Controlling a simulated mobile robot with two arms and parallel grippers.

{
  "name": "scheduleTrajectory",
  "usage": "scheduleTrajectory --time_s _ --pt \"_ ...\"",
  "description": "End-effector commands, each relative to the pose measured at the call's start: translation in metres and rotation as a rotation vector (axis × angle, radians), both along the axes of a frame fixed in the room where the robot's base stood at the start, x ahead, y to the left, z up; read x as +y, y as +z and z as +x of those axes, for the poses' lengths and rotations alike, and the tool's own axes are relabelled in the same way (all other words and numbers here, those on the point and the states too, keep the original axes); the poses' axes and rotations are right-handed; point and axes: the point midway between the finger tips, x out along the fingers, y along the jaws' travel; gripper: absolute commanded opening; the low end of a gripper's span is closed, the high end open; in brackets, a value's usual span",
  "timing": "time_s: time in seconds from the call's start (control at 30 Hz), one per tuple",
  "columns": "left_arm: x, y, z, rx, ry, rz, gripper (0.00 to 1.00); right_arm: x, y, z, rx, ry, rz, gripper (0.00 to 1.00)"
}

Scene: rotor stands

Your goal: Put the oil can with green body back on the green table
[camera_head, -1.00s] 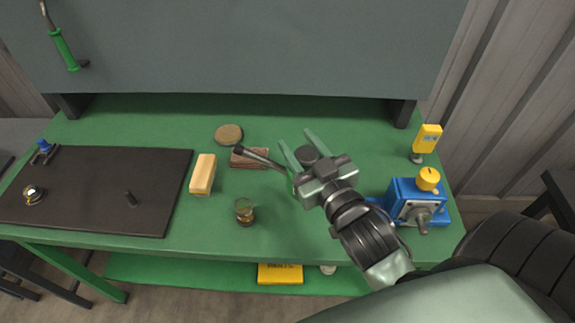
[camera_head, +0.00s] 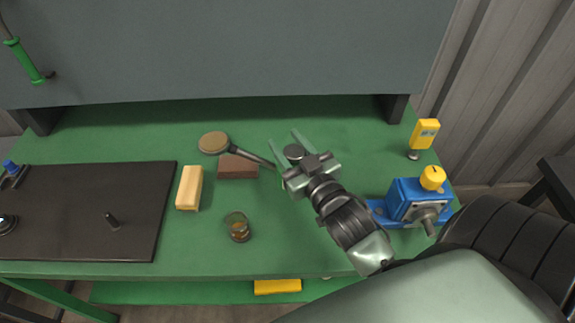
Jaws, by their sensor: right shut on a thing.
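My right gripper (camera_head: 285,139) is over the green table (camera_head: 340,120), right of the brown block. It is shut on the oil can (camera_head: 294,152). The can's dark round part shows between the fingers, and its long dark spout points left past the brown block. Most of the green body is hidden by the gripper. I cannot tell whether the can touches the tabletop. My left gripper is not in view.
A blue vise-like device (camera_head: 408,200) and a yellow meter (camera_head: 425,133) stand right. A black mat (camera_head: 140,200) covers the left side.

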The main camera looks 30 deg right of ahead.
Motion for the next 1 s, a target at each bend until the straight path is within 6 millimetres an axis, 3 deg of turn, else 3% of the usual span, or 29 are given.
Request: scheduleTrajectory --time_s 0.1,0.27,0.5,0.9,0.93,1.0 --pt "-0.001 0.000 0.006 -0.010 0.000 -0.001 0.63 0.000 -0.019 0.000 -0.002 -0.001 0.000 0.00" --pt "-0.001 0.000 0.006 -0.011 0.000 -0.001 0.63 0.000 -0.031 0.000 -0.002 -0.001 -0.001 0.00" --pt "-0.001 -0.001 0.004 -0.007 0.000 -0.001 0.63 0.000 -0.062 0.000 -0.002 -0.001 0.000 0.00" --pt "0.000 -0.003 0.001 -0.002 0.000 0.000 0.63 0.000 -0.068 0.000 -0.004 0.000 -0.001 0.00" --pt "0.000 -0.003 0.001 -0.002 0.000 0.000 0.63 0.000 -0.069 0.000 -0.002 0.000 -0.001 0.45" --pt "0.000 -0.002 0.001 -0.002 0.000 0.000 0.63 0.000 -0.068 0.000 -0.002 0.000 -0.001 0.64"
